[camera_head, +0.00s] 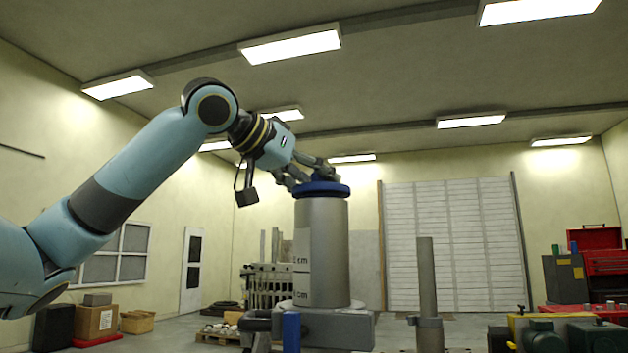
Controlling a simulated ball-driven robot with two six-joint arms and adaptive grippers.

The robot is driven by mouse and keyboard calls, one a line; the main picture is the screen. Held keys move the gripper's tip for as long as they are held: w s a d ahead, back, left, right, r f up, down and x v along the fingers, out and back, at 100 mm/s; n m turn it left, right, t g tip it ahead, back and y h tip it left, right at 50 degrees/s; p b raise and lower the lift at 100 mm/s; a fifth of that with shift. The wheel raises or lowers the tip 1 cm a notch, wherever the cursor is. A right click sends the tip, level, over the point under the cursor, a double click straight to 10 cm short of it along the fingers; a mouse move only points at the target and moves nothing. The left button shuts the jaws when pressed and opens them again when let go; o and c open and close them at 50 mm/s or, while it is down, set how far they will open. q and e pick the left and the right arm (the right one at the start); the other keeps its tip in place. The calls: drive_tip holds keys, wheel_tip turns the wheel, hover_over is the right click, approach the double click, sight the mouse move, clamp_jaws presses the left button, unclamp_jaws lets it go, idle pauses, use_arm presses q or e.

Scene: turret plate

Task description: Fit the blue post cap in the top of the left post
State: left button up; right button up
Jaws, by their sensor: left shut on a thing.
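The blue post cap (322,189) is a flat disc with a raised middle. It is at the top of the thick grey left post (322,245), level and in line with it. Its rim appears to meet the post's top edge; I cannot tell whether a thin gap remains. My left gripper (318,174) reaches in from the upper left and is shut on the cap's raised middle. The fingers hide part of the cap's top. The inside of the post is hidden. My right gripper is not in view.
A thinner grey post (427,280) stands to the right. A short blue cylinder (291,331) is in front of the left post's base. A red toolbox (595,238) and green machinery (543,338) are at the right. The air around the left post's top is clear.

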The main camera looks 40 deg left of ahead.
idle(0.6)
use_arm(q)
drive_tip(key=shift+f+b, duration=0.5)
drive_tip(key=o, duration=1)
drive_tip(key=shift+s, duration=0.1)
drive_tip(key=shift+s+r+b, duration=0.15)
drive_tip(key=shift+s+b, duration=0.45)
drive_tip(key=shift+b+v, duration=2)
drive_tip(key=shift+v, duration=2.9)
